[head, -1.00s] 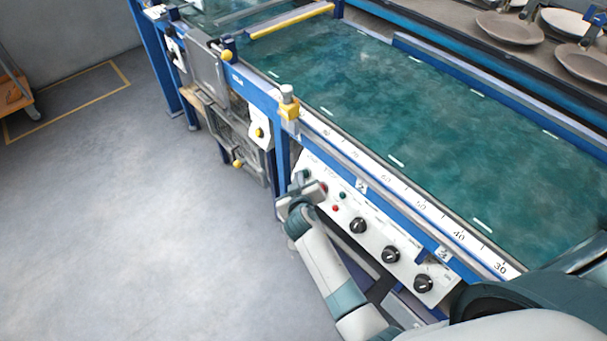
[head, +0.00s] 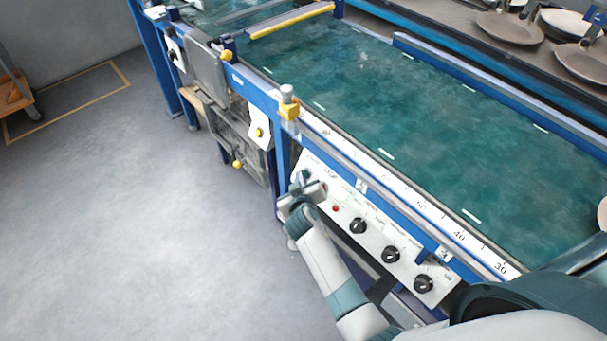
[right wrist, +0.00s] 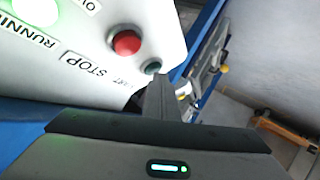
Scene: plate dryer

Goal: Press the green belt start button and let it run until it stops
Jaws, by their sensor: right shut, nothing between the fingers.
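The control panel (head: 375,240) is a white sloped box on the near side of the belt. In the right wrist view, the green start button (right wrist: 152,67) sits at its corner, beside the red stop button (right wrist: 127,42). A large green lamp (right wrist: 38,10) by the word RUNNING is lit. My right gripper (head: 308,188) is shut and empty at the panel's far-left end. Its fingertips (right wrist: 156,84) are right at the green button and overlap its lower edge; I cannot tell if they touch it. The teal belt (head: 400,100) runs past behind the panel. My left gripper is out of view.
A pale plate (head: 603,213) shows at the right edge of the belt. Several plates (head: 510,27) lie on a shelf beyond the belt. Black knobs (head: 391,254) line the panel. A blue frame with a yellow-capped post (head: 289,108) stands near my gripper.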

